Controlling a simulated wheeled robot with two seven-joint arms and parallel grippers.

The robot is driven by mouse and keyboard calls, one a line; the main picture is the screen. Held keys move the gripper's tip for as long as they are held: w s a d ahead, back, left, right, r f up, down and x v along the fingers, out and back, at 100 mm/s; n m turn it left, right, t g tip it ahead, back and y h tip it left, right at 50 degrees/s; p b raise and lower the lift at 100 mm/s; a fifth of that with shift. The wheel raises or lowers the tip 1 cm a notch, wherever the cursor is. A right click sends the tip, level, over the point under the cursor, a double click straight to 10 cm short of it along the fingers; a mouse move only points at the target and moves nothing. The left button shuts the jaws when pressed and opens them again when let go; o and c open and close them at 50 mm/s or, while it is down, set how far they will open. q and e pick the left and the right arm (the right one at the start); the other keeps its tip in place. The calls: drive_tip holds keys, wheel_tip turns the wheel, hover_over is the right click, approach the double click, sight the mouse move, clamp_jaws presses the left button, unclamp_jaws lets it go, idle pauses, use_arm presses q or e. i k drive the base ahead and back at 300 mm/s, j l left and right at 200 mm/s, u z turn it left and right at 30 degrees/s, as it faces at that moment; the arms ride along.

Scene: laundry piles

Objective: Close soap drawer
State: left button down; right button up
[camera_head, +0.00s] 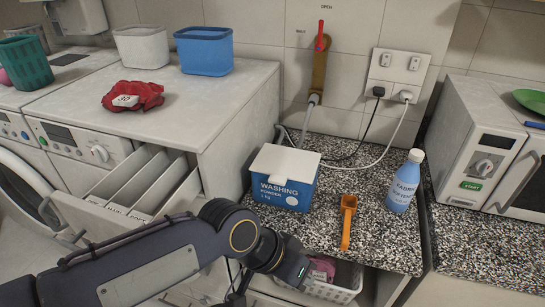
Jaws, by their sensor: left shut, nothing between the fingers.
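The soap drawer (150,183) of the washing machine is pulled out at the left. Its compartments are open to view, with lettering on their front edges. My left arm crosses in front of the drawer and hides part of its front. My left gripper (240,291) is right of the drawer, low in front of the counter. Its dark fingers show only in part, shut and empty. I cannot tell whether my arm touches the drawer. My right gripper is not in view.
A basket (335,290) is below.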

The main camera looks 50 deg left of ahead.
sight(139, 194)
drive_tip(key=u, duration=3.05)
